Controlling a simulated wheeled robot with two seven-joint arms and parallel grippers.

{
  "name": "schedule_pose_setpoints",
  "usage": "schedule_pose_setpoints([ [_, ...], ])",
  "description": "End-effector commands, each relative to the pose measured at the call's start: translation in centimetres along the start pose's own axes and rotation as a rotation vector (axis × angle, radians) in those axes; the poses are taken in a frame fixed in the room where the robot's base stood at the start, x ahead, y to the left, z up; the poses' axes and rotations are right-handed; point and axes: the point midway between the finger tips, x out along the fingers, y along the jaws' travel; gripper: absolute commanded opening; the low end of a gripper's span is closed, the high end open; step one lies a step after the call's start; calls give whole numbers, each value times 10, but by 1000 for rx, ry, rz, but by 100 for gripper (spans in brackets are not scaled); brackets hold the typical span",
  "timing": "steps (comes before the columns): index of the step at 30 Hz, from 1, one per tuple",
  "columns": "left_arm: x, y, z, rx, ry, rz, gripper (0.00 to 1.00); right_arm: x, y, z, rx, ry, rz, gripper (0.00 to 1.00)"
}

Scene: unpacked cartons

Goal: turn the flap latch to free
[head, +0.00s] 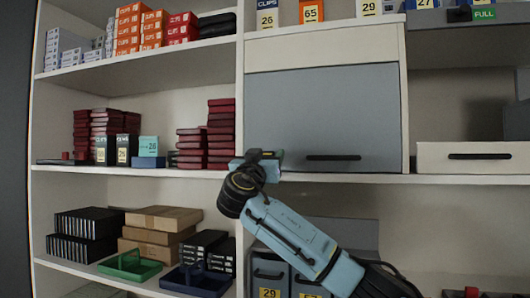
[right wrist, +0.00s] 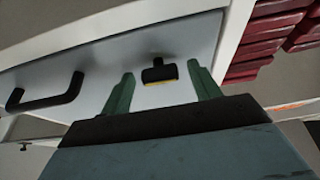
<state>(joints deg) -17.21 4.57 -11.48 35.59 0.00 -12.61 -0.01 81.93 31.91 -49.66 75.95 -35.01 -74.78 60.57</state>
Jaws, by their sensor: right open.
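The flap is a grey panel (head: 300,110) with a black bar handle (head: 334,157) low on it. In the right wrist view the flap latch (right wrist: 158,73) is a short black knob with a yellow edge, mounted on the flap face. My right gripper (head: 262,160) is at the flap's lower left corner and hides most of the latch in the head view. In the right wrist view its two green fingers stand apart, one on each side of the latch, with a gap to it. Contact is not visible. My left gripper is in neither view.
Dark red boxes (head: 221,130) stand on the shelf just left of the flap. A white drawer (head: 470,158) is to the right. Below are a green tray (head: 130,267), a dark blue tray (head: 195,281) and grey bins (head: 270,270). The shelf edge runs under the flap.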

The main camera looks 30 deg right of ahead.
Motion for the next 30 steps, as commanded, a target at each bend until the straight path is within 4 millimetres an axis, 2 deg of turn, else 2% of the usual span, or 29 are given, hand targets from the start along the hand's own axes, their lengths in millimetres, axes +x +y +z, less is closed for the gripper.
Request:
schedule_pose_setpoints([
  [8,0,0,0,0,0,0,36,2,0,0,0,0,0,62],
  [19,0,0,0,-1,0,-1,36,1,0,0,0,0,1,17],
  [30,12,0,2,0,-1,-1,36,0,1,3,-58,-1,-25,17],
])
